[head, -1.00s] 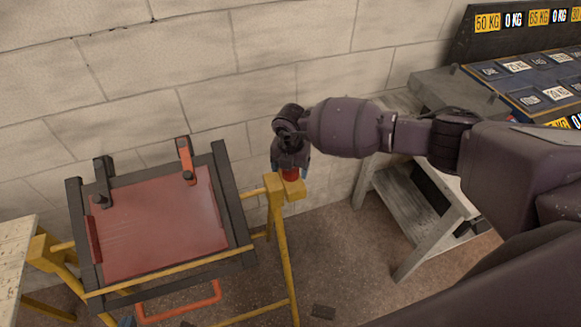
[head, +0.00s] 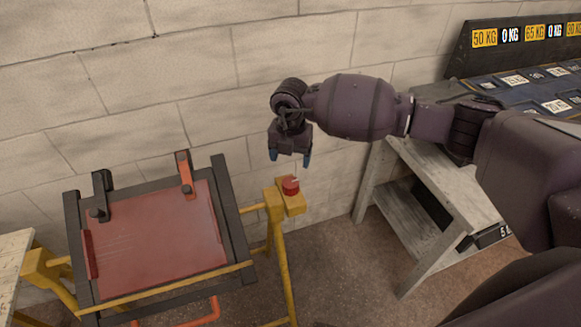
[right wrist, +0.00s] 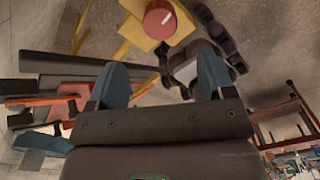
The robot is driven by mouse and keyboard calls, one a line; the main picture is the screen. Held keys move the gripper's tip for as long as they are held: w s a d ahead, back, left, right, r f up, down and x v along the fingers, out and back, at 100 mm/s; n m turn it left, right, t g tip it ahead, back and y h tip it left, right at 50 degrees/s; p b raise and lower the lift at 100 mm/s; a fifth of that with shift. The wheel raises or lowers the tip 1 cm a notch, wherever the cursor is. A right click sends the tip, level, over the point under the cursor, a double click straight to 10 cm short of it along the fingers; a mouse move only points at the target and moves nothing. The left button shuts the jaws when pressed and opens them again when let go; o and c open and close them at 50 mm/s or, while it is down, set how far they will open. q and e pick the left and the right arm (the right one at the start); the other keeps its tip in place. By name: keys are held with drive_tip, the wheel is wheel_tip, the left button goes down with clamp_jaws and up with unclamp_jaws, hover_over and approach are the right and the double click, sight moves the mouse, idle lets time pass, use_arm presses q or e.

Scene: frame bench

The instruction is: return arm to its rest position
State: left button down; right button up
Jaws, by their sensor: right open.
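My right gripper (head: 289,157) is in the head view, above the yellow stand, with its blue-tipped fingers apart and pointing down. It is empty. A red knob (head: 291,186) with a light mark sits on the yellow post top (head: 291,203), a short way below the fingers and apart from them. In the right wrist view the gripper's two blue fingers (right wrist: 163,80) are spread, and the red knob (right wrist: 159,18) shows beyond them at the top. My left gripper is in neither view.
A frame with a reddish panel (head: 155,232) and dark bars stands left of the post on yellow legs. A grey wooden bench (head: 443,183) and a board with weight labels (head: 515,37) stand at the right. A block wall (head: 190,75) is behind. Floor shows between stand and bench.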

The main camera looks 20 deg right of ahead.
drive_tip(key=shift+r, duration=0.4)
